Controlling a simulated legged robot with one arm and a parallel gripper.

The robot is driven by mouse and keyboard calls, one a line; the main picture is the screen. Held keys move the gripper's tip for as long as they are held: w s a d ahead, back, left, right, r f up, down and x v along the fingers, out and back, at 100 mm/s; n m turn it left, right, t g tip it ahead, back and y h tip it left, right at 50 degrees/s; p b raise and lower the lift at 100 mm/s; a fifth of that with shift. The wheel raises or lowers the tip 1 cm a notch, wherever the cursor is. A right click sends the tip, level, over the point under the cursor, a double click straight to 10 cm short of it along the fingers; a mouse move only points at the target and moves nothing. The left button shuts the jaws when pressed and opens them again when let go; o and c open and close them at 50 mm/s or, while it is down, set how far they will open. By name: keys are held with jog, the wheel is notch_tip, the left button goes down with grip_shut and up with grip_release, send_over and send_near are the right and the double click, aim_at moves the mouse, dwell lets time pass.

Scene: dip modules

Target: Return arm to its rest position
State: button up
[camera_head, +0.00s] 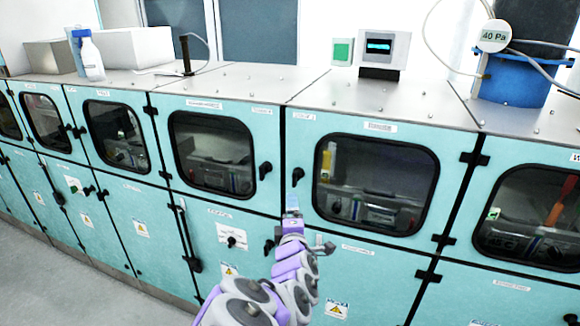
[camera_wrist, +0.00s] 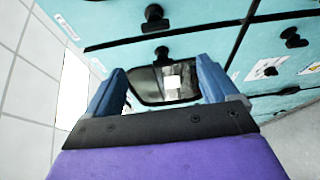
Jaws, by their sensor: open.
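My arm, purple and grey, reaches up from the bottom middle of the head view toward the teal cabinets. My gripper (camera_head: 291,203) is in front of the seam between two window doors, seen nearly end on. In the wrist view my gripper (camera_wrist: 165,84) shows two blue fingers spread wide apart, with nothing between them. Beyond the fingers are a teal cabinet front (camera_wrist: 195,25) and a dark window (camera_wrist: 150,90). I cannot tell the exact gap between the fingertips and the cabinet.
Teal cabinets with windows (camera_head: 376,183) and black latches (camera_head: 297,176) run across the view. On top stand a display box (camera_head: 384,52), a white bottle (camera_head: 91,58), a blue container (camera_head: 512,80) and a round gauge (camera_head: 494,36). Grey floor (camera_head: 90,290) is clear at lower left.

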jog(key=s+d+f+m+g+h+b, duration=0.2)
jog(key=s+d+f+m+g, duration=0.3)
jog(key=d, duration=0.3)
jog(key=s+d+f+m+g+h+b, duration=0.2)
jog(key=s+d+m+g, duration=0.1)
jog(key=s+d+m, duration=0.35)
jog(key=s+f+m+g+y+b, duration=0.1)
jog(key=s+g, duration=0.4)
jog(key=s, duration=1.3)
jog(key=s+f+m+g+y+b, duration=0.2)
jog(key=s+m+g, duration=0.4)
jog(key=s, duration=1.2)
jog(key=shift+a+f+g+y+b, duration=0.3)
jog(key=shift+f+b, duration=0.2)
jog(key=shift+b, duration=0.2)
